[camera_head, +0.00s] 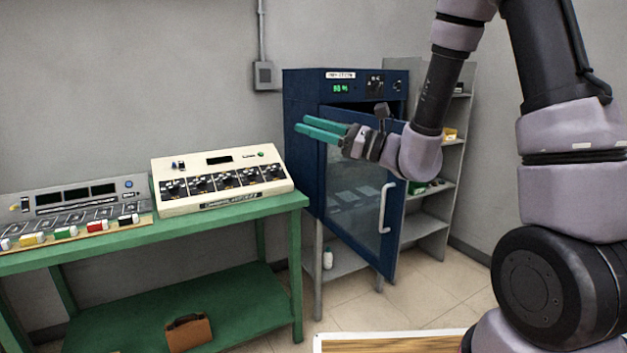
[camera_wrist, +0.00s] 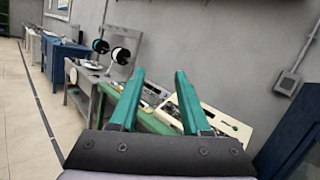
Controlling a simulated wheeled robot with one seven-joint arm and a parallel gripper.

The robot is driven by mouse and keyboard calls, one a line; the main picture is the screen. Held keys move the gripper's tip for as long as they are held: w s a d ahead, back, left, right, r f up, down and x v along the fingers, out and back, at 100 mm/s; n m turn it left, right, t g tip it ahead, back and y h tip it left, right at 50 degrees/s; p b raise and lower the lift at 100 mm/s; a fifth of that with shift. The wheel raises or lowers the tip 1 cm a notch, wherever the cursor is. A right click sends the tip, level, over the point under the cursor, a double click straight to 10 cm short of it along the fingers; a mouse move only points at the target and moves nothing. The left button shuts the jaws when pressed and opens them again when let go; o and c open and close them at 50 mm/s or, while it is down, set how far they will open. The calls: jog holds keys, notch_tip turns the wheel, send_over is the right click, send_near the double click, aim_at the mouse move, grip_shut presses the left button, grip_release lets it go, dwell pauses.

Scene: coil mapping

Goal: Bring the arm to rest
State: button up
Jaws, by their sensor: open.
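My gripper (camera_head: 318,129) has two teal fingers and is held up in the air in front of the blue cabinet, pointing left. In the wrist view my gripper (camera_wrist: 158,82) shows its fingers apart with nothing between them. My arm reaches in from the upper right and bends down to the wrist. The blue cabinet (camera_head: 303,95) has a green lit display on top, and its glass door (camera_head: 352,200) with a pale handle stands partly open. My gripper and wrist cover part of the door's upper area; I cannot tell whether they touch it.
A green bench (camera_head: 225,217) on the left bears a cream control box (camera_head: 222,172) and a grey panel (camera_head: 75,205) with several coloured pieces in front. A brown case (camera_head: 188,332) sits on its lower shelf. Grey shelves (camera_head: 428,228) stand behind the door. Floor shows below the cabinet.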

jog(key=s+d+n+g+h, duration=0.3)
jog(key=s+n+g+h, duration=0.1)
jog(key=s+n, duration=0.25)
jog(key=s+d+n+g+h, duration=0.3)
jog(key=s+n+g+h, duration=0.15)
jog(key=s, duration=0.35)
jog(key=d+r+n+t+h, duration=0.2)
jog(key=d+t+h, duration=0.2)
jog(key=d, duration=0.5)
jog(key=d+r+n+t+h, duration=0.1)
jog(key=d+r+t+h, duration=0.1)
jog(key=d+t+h, duration=0.3)
jog(key=d, duration=0.4)
jog(key=shift+d+r+n, duration=0.35)
jog(key=shift+d+n, duration=0.05)
jog(key=shift+d, duration=0.15)
